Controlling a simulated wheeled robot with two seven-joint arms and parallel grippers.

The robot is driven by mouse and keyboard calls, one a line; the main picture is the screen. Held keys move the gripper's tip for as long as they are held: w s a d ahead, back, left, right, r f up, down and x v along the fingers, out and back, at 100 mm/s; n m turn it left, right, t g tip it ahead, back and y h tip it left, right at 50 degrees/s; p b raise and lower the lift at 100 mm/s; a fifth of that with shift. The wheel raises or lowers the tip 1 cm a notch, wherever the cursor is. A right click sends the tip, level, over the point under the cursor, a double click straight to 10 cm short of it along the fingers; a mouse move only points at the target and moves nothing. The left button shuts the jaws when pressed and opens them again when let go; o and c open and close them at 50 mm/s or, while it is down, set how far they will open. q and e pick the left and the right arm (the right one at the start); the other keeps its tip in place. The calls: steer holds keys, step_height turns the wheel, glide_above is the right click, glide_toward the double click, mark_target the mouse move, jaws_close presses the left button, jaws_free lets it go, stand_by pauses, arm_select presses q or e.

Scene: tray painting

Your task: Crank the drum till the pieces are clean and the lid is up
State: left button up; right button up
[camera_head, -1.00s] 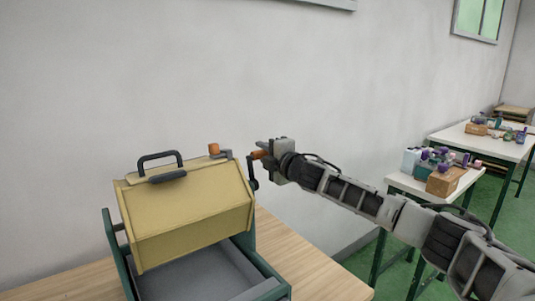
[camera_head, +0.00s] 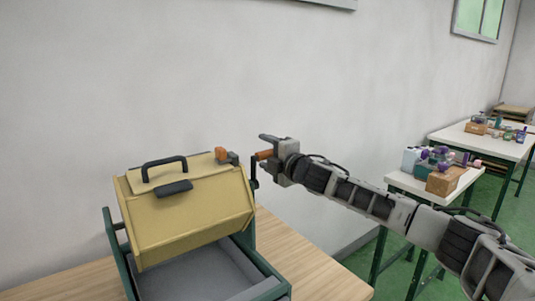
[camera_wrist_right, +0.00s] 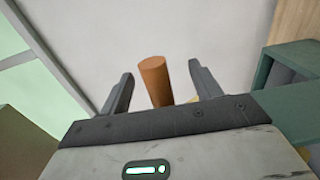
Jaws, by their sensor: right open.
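The yellow drum (camera_head: 195,222) sits in a green frame (camera_head: 120,262) on the wooden table. Its lid faces up and toward me, with a black handle (camera_head: 165,163), a dark bar below it and an orange block (camera_head: 221,153) at the right edge. The lid looks shut, and no pieces show. The crank (camera_head: 254,172) is at the drum's right side, with its orange grip (camera_head: 264,155) pointing right. My right gripper (camera_head: 265,145) is open at this grip. In the right wrist view the grip (camera_wrist_right: 155,80) stands between the two spread fingers, apart from both. My left gripper is out of view.
A grey tray (camera_head: 190,275) lies under the drum inside the frame. The wooden table (camera_head: 310,272) is bare to the right. A white table (camera_head: 440,178) with a box and bottles stands further right. A plain wall rises close behind the drum.

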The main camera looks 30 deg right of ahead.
steer(key=shift+s+d+f, duration=0.1)
steer(key=shift+s+d, duration=0.05)
steer(key=shift+s, duration=0.35)
steer(key=s+b, duration=0.3)
steer(key=s, duration=0.4)
steer(key=shift+d, duration=0.2)
